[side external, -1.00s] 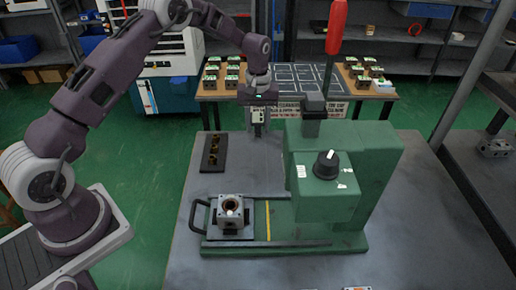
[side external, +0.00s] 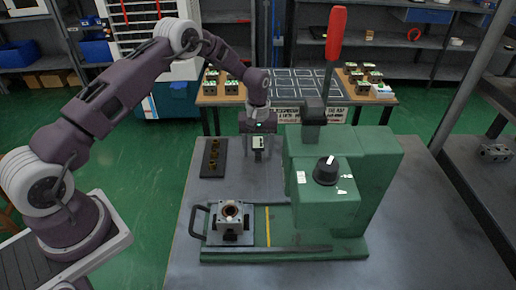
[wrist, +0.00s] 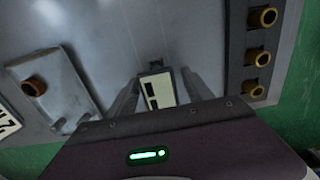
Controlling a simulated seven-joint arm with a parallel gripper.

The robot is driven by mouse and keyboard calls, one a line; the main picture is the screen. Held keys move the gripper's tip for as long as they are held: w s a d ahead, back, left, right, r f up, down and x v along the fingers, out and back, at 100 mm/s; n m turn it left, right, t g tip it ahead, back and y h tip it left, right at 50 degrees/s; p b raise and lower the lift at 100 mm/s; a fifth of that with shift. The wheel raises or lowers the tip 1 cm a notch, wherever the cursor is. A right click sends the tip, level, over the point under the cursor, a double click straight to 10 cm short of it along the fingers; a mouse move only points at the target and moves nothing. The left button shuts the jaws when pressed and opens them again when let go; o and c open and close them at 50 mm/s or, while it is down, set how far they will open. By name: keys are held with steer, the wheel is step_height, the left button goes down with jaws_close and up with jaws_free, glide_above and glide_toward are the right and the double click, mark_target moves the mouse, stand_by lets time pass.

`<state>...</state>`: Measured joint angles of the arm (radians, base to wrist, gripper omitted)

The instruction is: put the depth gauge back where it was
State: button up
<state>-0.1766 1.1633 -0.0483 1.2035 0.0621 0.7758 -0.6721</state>
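The depth gauge (side external: 258,143) is a small pale instrument with a dark display. My gripper (side external: 258,138) is shut on it and holds it upright, low over the back of the grey bench, right of the dark bushing tray. In the wrist view the gauge (wrist: 155,90) sits between the two fingers (wrist: 160,92), its display facing the camera. A dark tip shows beyond its far end. I cannot tell whether its lower end touches the bench.
The dark tray (side external: 204,168) holds brass bushings (wrist: 262,57). The green press (side external: 375,165) stands close on the right, with a red-handled lever (side external: 336,32). A valve block (side external: 232,213) sits on the handled slide in front. Bare bench (side external: 252,182) lies between.

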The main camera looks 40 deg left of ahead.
step_height(320, 180, up, 12)
steer(key=shift+f, duration=0.1)
steer(key=r, duration=0.1)
step_height(320, 180, up, 9)
steer(key=m+t, duration=0.1)
glide_above(258, 143)
steer(key=s+d, duration=0.2)
steer(key=s, duration=0.1)
steer(key=s+d+r+m+t, duration=0.2)
steer(key=s+d+r+m, duration=0.1)
steer(key=s+r, duration=0.7)
steer(key=s+d+m+t, duration=0.2)
steer(key=s+m, duration=0.3)
steer(key=s, duration=1.8)
steer(key=shift+d+r+t, duration=0.15)
steer(key=shift+d+t, duration=0.15)
